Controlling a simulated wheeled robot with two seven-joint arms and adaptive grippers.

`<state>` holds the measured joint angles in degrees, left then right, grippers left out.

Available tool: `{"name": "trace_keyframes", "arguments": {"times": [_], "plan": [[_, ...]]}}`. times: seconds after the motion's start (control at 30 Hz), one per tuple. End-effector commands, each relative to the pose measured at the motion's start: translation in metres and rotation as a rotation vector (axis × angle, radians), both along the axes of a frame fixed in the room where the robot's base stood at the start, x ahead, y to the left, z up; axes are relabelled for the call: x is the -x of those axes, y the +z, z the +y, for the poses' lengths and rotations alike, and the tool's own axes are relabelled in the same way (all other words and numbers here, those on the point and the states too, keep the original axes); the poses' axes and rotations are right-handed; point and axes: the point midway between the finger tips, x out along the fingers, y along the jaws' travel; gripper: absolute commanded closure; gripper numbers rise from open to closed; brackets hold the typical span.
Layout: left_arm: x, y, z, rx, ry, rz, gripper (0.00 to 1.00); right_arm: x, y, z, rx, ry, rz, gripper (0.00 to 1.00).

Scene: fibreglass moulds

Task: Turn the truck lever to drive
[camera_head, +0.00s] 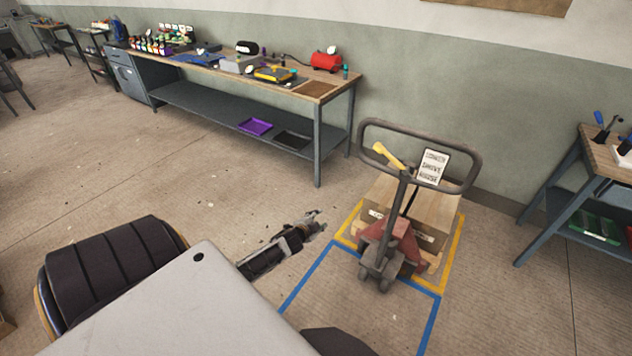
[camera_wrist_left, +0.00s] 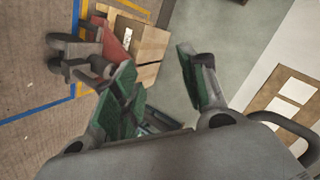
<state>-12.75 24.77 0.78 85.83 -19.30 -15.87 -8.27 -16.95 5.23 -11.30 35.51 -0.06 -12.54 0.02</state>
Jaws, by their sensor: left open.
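The pallet truck (camera_head: 392,228) stands in front of me with its looped handle upright. Its yellow lever (camera_head: 388,155) sits inside the loop at the left, slanted, beside a white sign (camera_head: 432,167) whose small text seems to read lower, drive, raise. My left gripper (camera_head: 318,221) is left of the truck and below the lever, apart from both. In the left wrist view the gripper (camera_wrist_left: 157,62) has its green-padded fingers spread, with nothing between them. The truck's red base (camera_wrist_left: 114,45) shows there at the upper left; I cannot make out the lever. My right gripper is not in view.
Boxes (camera_head: 440,212) rest on the truck, inside yellow and blue floor lines. A long workbench (camera_head: 318,140) stands behind at the left. A smaller table (camera_head: 562,180) is at the right. The floor left of the truck is clear.

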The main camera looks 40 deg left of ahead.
Motion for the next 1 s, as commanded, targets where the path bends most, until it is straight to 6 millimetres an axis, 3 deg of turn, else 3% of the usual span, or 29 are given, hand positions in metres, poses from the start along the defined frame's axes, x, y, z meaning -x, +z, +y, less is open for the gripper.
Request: {"name": "trace_keyframes", "arguments": {"times": [0.63,0.87,1.0], "plan": [[0.000,0.000,0.000,0.000,0.001,0.001,0.57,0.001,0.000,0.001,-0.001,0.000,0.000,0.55],[0.000,0.000,-0.001,0.033,0.012,-0.011,0.57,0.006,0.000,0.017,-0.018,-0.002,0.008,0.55],[0.008,-0.018,0.005,0.101,0.049,0.004,0.57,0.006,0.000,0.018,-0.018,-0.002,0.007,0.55]]}}
